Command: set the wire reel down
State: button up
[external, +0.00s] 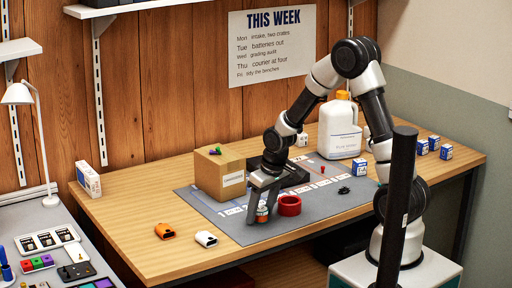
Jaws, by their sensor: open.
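A small reel with an orange-brown band, which looks like the wire reel (262,215), stands on the grey mat (222,213) near its front edge. My gripper (260,217) points down over it, with its fingers open around the reel. The fingers hide part of it, and I cannot tell whether either finger touches it. A red ring-shaped item (289,206) sits just to the right of the gripper on the mat.
A cardboard box (219,176) stands close behind my gripper at left. A white jug (340,130) and small blue-white boxes (359,167) are farther right. An orange item (164,231) and a white one (205,239) lie at front left.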

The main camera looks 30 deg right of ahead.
jog(key=a+p+v, duration=0.1)
jog(key=p+v, duration=0.2)
jog(key=v, duration=0.9)
jog(key=s+d+r+m+t, duration=0.1)
jog(key=s+d+r, duration=0.4)
jog(key=s+r, duration=0.2)
jog(key=s+d+r+m+t, duration=0.1)
jog(key=s+d+r, duration=0.4)
jog(key=s, duration=0.5)
jog(key=shift+d+r+m+h, duration=0.3)
jog(key=shift+r+m+h, duration=0.1)
jog(key=shift+r, duration=0.6)
